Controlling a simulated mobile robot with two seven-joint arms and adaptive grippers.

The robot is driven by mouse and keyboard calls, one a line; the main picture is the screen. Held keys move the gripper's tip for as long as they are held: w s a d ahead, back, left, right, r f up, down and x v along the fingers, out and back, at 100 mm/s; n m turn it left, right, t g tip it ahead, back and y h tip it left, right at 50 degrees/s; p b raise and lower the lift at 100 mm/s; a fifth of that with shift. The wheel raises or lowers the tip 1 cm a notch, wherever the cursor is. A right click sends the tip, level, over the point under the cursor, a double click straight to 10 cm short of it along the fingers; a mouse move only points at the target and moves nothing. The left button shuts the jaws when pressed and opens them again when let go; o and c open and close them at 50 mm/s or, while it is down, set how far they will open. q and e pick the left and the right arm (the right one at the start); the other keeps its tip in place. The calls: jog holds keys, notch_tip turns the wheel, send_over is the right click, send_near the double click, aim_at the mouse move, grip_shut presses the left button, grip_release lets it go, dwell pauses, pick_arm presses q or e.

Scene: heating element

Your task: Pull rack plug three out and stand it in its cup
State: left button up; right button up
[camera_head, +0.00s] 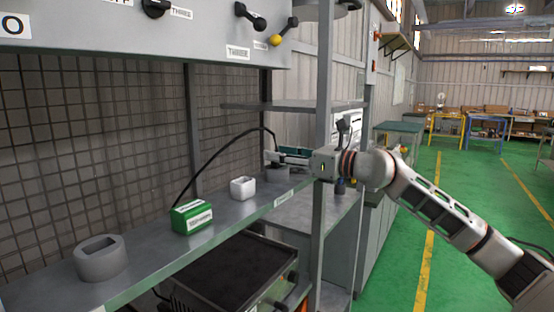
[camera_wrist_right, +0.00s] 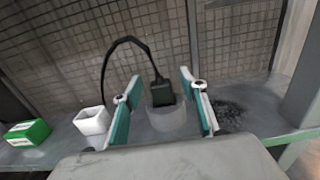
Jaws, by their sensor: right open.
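A black plug (camera_wrist_right: 161,93) with a black cable stands upright at a round grey cup (camera_wrist_right: 167,119) in the right wrist view. Its lower end meets the cup's rim; how deep it sits is hidden. My right gripper (camera_wrist_right: 160,76) is open, with one teal-lined finger on each side of the plug and gaps between. In the head view my right gripper (camera_head: 288,157) reaches over the shelf's far end and hides most of the plug and cup. The cable (camera_head: 216,150) arcs from behind the green box to there. My left gripper is not in view.
On the grey shelf (camera_head: 150,262) stand a thick grey cup (camera_head: 101,260), a green labelled box (camera_head: 190,217) and a white square cup (camera_head: 243,187). A metal post (camera_head: 324,80) rises near my right wrist. A panel with black knobs hangs above.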

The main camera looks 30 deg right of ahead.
jog(key=shift+w+a, duration=0.4)
jog(key=shift+w, duration=0.2)
grip_shut()
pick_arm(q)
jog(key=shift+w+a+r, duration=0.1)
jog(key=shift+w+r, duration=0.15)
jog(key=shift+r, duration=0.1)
